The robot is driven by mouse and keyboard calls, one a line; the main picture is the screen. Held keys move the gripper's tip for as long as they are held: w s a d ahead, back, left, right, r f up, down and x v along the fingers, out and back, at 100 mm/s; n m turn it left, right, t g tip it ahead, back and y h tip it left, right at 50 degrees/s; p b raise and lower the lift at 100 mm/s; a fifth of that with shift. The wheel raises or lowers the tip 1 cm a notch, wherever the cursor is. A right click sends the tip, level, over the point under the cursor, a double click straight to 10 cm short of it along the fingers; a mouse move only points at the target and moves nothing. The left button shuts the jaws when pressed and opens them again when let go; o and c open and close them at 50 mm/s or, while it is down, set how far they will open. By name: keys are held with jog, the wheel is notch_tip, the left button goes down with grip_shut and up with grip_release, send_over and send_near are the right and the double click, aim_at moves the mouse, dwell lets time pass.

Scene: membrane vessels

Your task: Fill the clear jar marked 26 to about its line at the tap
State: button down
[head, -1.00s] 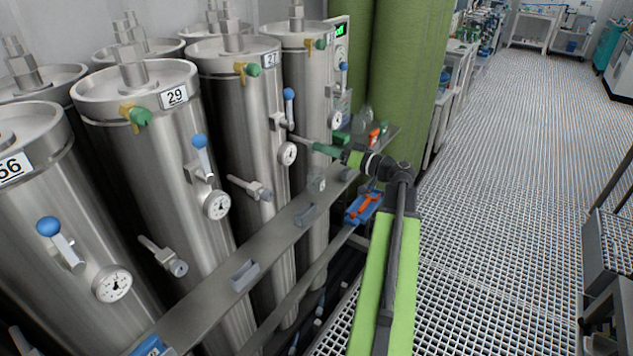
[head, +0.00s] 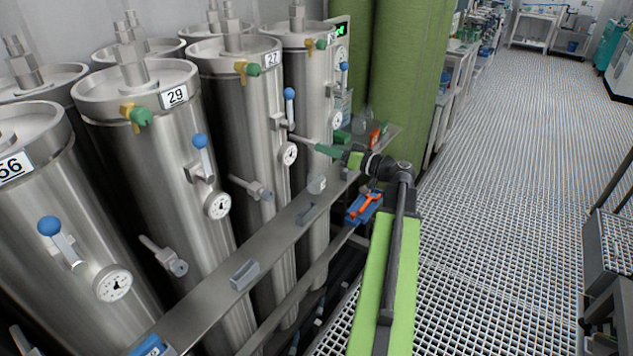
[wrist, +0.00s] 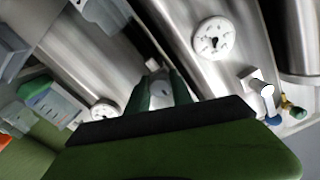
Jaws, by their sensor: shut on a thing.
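A small clear jar (head: 316,185) stands on the metal rail shelf in the head view, below the outlet of the rightmost steel vessel (head: 307,90). No number or line is readable on it, and I cannot tell its liquid level. My gripper (head: 322,149) reaches left to this vessel's metal tap (head: 301,138), above the jar, and its green fingers are shut on it. In the wrist view the fingers (wrist: 158,92) close around a pale grey metallic piece; the detail is blurred. Another clear vessel (head: 363,119) stands farther back on the shelf.
Steel vessels marked 27 (head: 271,60), 29 (head: 174,96) and 56 (head: 13,167) line the left, with blue-knobbed levers and gauges. The rail shelf (head: 210,290) runs along them. A blue tray (head: 362,209) with an orange item is by my arm. The grating floor (head: 520,200) at right is open.

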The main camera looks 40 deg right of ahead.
jog(key=n, duration=0.4)
jog(key=shift+n, duration=0.3)
jog(key=n, duration=1.1)
jog(key=shift+d, duration=0.1)
dwell(6.1)
